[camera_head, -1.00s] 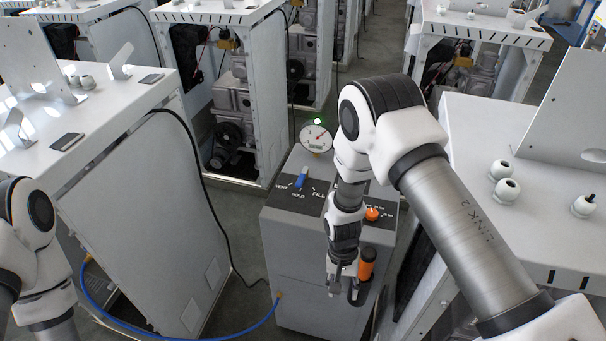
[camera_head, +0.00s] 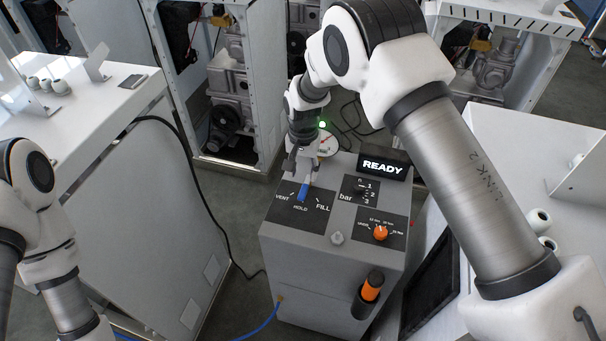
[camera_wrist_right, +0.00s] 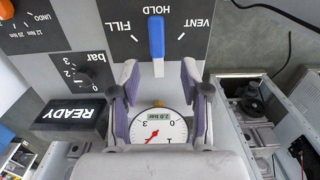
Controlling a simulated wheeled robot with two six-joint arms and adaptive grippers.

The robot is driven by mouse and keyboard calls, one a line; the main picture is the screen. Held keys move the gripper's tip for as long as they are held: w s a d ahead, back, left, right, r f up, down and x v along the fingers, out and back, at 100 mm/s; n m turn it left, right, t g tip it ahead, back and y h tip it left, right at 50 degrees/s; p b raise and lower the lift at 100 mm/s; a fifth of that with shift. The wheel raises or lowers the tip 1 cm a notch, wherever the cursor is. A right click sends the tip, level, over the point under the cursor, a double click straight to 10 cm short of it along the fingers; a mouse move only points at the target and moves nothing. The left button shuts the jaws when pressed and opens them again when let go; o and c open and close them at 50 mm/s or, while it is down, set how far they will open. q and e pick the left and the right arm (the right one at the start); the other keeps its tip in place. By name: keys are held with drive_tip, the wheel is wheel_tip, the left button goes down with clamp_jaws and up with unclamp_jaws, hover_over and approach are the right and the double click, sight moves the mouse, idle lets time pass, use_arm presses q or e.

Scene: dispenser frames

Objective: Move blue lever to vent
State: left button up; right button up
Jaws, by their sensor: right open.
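The blue lever (camera_head: 303,192) is on the sloped top panel of the grey dispenser box (camera_head: 322,277), between the labels VENT on the left and FILL on the right. In the right wrist view, upside down, the blue lever (camera_wrist_right: 156,36) points at HOLD. My right gripper (camera_head: 304,174) is just behind the lever in the head view. In the wrist view my right gripper (camera_wrist_right: 160,76) is open, its two fingers spread at either side of the lever's near end. No grip on the lever shows. My left gripper is out of view.
A round gauge (camera_wrist_right: 158,130) reads 2.0 bar. A READY display (camera_head: 383,167), a bar knob (camera_head: 359,188) and an orange knob (camera_head: 380,233) are to the lever's right. An orange-handled tool (camera_head: 371,288) sits on the box's front. White cabinets stand on both sides.

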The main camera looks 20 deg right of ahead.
sight(304, 190)
drive_tip(key=shift+s+a+f+p, duration=0.15)
drive_tip(key=shift+s+f+p, duration=0.45)
drive_tip(key=shift+s+f, duration=0.5)
drive_tip(key=f, duration=0.1)
drive_tip(key=w+f, duration=0.2)
drive_tip(key=shift+d+f, duration=0.25)
drive_tip(key=shift+f, duration=0.15)
drive_tip(key=shift+s+a+r, duration=0.1)
drive_tip(key=shift+s+r, duration=0.25)
drive_tip(key=shift+s, duration=0.05)
drive_tip(key=c, duration=0.6)
clamp_jaws()
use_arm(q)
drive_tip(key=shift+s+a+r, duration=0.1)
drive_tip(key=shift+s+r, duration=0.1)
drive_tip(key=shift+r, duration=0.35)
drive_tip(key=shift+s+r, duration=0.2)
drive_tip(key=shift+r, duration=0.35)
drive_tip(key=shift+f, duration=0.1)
